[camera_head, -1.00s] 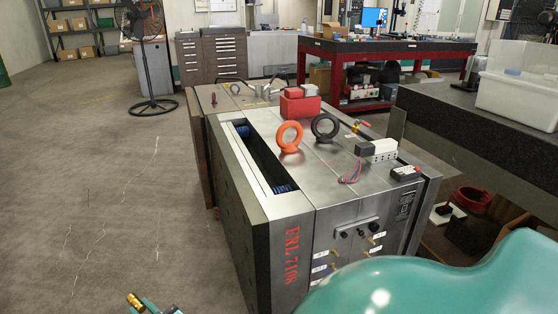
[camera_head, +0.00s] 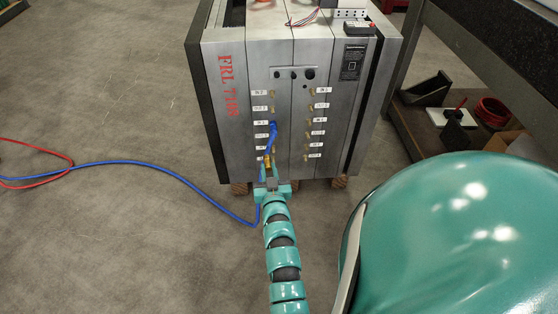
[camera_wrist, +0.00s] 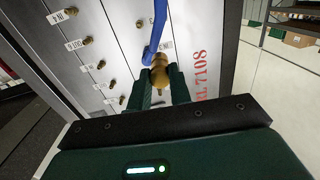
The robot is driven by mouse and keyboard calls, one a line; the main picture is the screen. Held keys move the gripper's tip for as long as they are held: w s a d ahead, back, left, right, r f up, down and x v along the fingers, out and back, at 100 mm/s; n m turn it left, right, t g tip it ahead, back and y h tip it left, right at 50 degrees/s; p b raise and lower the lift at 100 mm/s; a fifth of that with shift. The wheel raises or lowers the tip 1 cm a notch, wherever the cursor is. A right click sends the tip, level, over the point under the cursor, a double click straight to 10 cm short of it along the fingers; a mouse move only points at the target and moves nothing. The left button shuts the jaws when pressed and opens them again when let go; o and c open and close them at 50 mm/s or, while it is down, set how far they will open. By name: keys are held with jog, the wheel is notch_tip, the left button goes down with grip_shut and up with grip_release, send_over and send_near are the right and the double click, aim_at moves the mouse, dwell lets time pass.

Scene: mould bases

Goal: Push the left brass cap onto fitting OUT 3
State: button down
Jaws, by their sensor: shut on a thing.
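My gripper (camera_head: 267,177) is shut on a brass cap (camera_head: 268,163) at the lower front of the steel mould base (camera_head: 292,150). In the wrist view the cap (camera_wrist: 159,74) sits between the two green fingertips (camera_wrist: 160,88), pointing at the mould face. It is close to the lower end of the left column of fittings. Whether it touches a fitting is hidden. A blue hose (camera_wrist: 155,38) passes right by the cap. The labels are too small to read surely, so I cannot tell which one is OUT 3.
The blue hose (camera_head: 190,176) hangs from the left column and runs over the floor to the left. A red hose (camera_head: 45,150) lies there too. Brass fittings (camera_head: 307,132) line the right column. A dark workbench (camera_head: 490,70) stands at the right.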

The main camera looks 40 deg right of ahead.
notch_tip(320, 180, down, 4)
jog(key=d+h+b, duration=0.1)
jog(key=d+h, duration=0.1)
jog(key=d, duration=0.1)
jog(key=b+x, duration=0.3)
jog(key=x, duration=0.5)
jog(key=shift+w+f+m+y+b, duration=0.3)
jog(key=shift+y+b, duration=0.05)
jog(key=shift+y, duration=0.05)
jog(key=shift+r+g, duration=0.1)
jog(key=shift+g, duration=0.2)
jog(key=shift+b+x, duration=0.75)
jog(key=shift+x, duration=0.7)
dwell(1.2)
jog(key=shift+w+d, duration=0.2)
jog(key=shift+w, duration=0.05)
jog(key=shift+r, duration=0.1)
jog(key=c, duration=1.2)
grip_release()
